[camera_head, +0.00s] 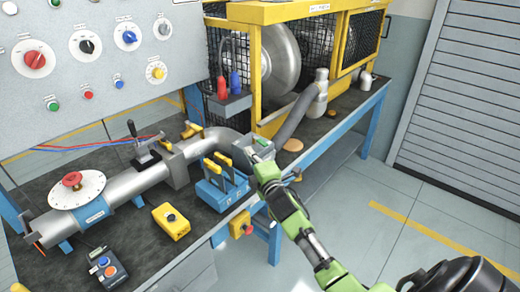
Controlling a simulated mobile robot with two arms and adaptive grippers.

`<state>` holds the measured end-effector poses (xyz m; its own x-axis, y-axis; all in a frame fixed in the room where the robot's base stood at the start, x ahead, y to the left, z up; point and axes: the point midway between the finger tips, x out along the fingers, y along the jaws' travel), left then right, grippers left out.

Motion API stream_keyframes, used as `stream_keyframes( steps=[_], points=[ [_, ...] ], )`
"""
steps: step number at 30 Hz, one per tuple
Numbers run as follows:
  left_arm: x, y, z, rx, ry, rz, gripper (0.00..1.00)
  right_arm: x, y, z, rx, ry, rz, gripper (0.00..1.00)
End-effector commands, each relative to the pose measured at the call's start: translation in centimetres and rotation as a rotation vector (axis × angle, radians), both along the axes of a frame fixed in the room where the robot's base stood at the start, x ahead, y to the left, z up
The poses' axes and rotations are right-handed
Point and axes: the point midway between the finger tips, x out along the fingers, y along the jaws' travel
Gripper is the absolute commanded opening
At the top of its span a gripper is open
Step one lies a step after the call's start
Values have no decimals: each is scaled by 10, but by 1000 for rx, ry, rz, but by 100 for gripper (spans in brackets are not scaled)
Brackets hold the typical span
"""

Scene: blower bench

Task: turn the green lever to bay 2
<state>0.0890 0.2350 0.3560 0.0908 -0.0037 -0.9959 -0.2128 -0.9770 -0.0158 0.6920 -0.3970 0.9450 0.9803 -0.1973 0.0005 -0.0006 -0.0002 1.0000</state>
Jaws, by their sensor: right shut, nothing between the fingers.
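A small green piece (262,141), which looks like the green lever, shows at the grey box on the pipe near the middle of the bench. My right gripper (256,158) is shut and empty, at the near side of that box. It is just below the green piece in the picture; I cannot tell whether they touch. The gripper hides part of the box, and no bay marks are readable. My left gripper is not in view.
A blue block with yellow-topped handles (222,190) stands close left of my right gripper. A yellow button box (171,221) and a red-knobbed white dial (77,189) are further left. A yellow-framed blower cage (262,50) stands behind. The floor at right is clear.

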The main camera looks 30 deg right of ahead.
Motion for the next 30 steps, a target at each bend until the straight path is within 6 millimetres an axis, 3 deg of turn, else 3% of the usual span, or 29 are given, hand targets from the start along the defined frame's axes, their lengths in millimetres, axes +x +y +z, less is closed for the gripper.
stream_keyframes(
  steps=[1,6,20,30],
  points=[
    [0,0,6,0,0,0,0,-1,-12,2,-5,3,-2,0],
    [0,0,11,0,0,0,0,-1,-32,1,-3,3,-1,0],
    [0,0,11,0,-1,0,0,-1,-39,-1,0,0,0,0],
    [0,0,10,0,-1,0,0,-3,-70,0,-3,2,-5,0]
  ],
)
